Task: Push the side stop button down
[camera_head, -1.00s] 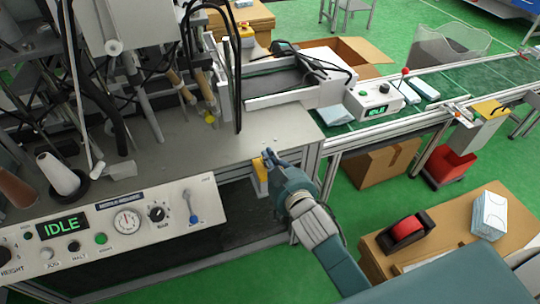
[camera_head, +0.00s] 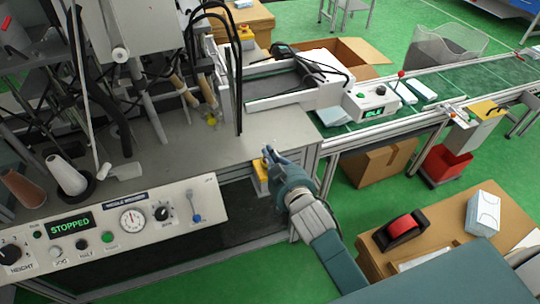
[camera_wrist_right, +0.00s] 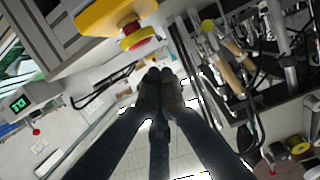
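The side stop button is a yellow box on the side of the machine's front corner (camera_head: 261,180), partly hidden by my right gripper in the head view. In the right wrist view its yellow housing (camera_wrist_right: 100,16) and red button (camera_wrist_right: 130,32) show at the top. My right gripper (camera_head: 268,153) is at the button box; its fingertips (camera_wrist_right: 160,76) are together with nothing between them. I cannot tell whether they touch the button. The machine's display (camera_head: 71,226) reads STOPPED in green. My left gripper is not in view.
The machine's control panel (camera_head: 185,232) with knobs and buttons is at the left. A conveyor (camera_head: 445,80) with its own small panel (camera_head: 372,102) runs to the right.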

